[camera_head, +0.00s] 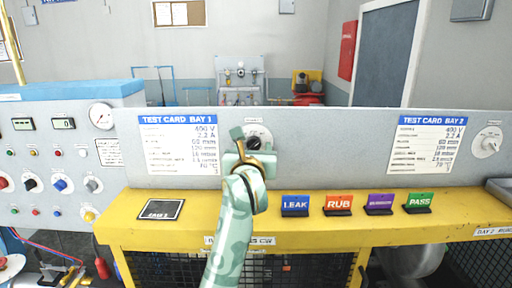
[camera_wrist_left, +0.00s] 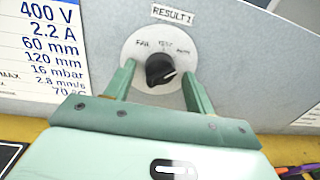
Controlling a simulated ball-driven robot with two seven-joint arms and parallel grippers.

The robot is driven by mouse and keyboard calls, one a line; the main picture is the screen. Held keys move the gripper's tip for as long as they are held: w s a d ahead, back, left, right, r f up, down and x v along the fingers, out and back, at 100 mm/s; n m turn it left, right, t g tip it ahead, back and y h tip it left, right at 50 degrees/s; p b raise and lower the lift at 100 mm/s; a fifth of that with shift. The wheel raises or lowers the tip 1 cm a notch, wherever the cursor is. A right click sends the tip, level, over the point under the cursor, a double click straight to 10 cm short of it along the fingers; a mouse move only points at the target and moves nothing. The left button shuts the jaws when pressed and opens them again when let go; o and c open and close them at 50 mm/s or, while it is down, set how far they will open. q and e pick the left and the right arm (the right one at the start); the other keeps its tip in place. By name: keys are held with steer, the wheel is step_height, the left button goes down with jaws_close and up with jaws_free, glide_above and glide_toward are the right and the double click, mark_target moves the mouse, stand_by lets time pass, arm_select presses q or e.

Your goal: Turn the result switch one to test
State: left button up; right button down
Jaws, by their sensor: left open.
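The result switch one is a black knob (camera_wrist_left: 159,69) on a round pale dial under a "RESULT 1" label (camera_wrist_left: 172,15). Its dial has printed positions along the top, FAIL at the left and two small words further right that are hard to read. A pale mark on the knob points to the right. In the head view the knob (camera_head: 257,143) shows on the grey panel, partly behind my left gripper (camera_head: 251,148). My left gripper is open, with one finger on each side of the knob; I cannot tell whether they touch it. My right gripper is not in view.
Test cards for bay 1 (camera_head: 178,145) and bay 2 (camera_head: 425,143) flank the switch. On the yellow ledge (camera_head: 270,222) stand LEAK (camera_head: 295,205), RUB (camera_head: 338,204), a purple sign (camera_head: 379,204) and PASS (camera_head: 418,202). Another dial (camera_head: 487,143) is at far right.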

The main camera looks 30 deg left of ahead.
arm_select(q)
steer(key=shift+s, duration=0.2)
steer(key=c, duration=1)
steer(key=n+b, duration=0.2)
steer(key=b, duration=0.1)
steer(key=n+b, duration=0.2)
steer(key=b, duration=0.2)
steer(key=n+b, duration=0.3)
steer(key=shift+d+f+b, duration=0.15)
steer(key=shift+f+b, duration=0.1)
steer(key=shift+b, duration=0.05)
steer(key=shift+r+n+y+b, duration=0.2)
steer(key=shift+n+y+b, duration=0.1)
steer(key=shift+n+b, duration=0.8)
